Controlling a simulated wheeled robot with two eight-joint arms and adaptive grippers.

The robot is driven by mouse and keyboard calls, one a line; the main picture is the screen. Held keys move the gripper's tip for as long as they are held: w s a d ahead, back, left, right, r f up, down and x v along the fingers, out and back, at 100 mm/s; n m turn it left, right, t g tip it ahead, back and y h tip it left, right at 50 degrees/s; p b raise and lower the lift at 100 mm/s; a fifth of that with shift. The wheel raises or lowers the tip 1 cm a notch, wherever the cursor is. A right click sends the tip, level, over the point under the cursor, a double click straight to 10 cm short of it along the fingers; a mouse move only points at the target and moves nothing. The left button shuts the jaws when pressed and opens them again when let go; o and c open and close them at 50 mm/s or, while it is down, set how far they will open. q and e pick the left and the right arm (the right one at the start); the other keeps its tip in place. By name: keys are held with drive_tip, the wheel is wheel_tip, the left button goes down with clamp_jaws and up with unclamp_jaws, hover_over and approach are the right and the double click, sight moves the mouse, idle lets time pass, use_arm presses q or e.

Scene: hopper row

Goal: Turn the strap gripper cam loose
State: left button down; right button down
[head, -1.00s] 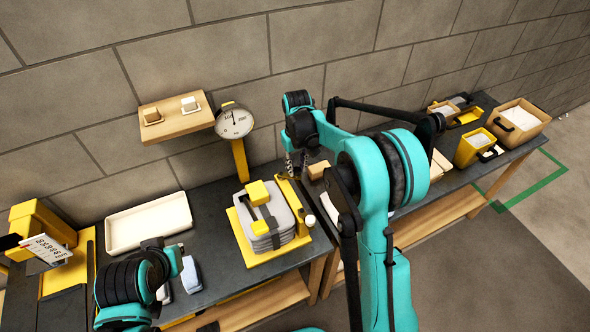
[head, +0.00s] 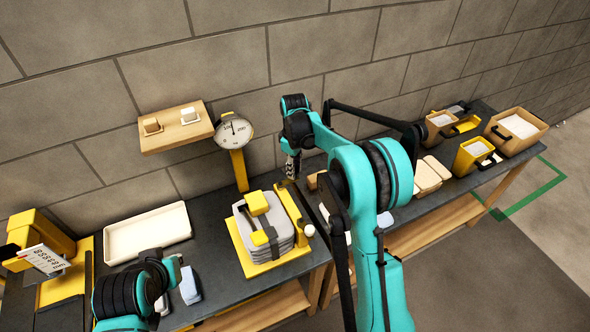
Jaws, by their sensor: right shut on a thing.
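The strap gripper looks like a yellow bar (head: 293,214) with a white knob (head: 309,231) at its near end, along the right side of a stack of grey slabs (head: 283,238). My right gripper (head: 291,175) points down at the bar's far end. It is shut on a small part there, apparently the cam; the fingers and arm mostly hide it, so its turn angle cannot be read. My left arm comes in at the lower left, over the bench front; its fingertips are hidden.
A cream tray (head: 148,234) and a yellow machine (head: 40,238) stand to the left. Bins (head: 517,128) stand on the right bench. My right arm crosses the space right of the stack.

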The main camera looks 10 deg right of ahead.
idle(0.4)
drive_tip(key=c, duration=1.3)
unclamp_jaws()
wheel_tip(320, 180, up, 12)
drive_tip(key=s+r+m+t+b, duration=0.2)
drive_tip(key=s+m+t+b, duration=0.25)
drive_tip(key=s, duration=1.05)
drive_tip(key=s+f+m+t, duration=0.1)
drive_tip(key=s+f, duration=0.2)
drive_tip(key=s, duration=0.1)
drive_tip(key=s+f+m+b, duration=0.1)
drive_tip(key=s+f+m, duration=0.1)
drive_tip(key=s, duration=0.3)
drive_tip(key=s+f+m+t+b, duration=0.1)
drive_tip(key=s+f+m, duration=0.1)
drive_tip(key=s+f, duration=0.3)
drive_tip(key=shift+s+d+t, duration=0.2)
drive_tip(key=shift+d+t, duration=0.15)
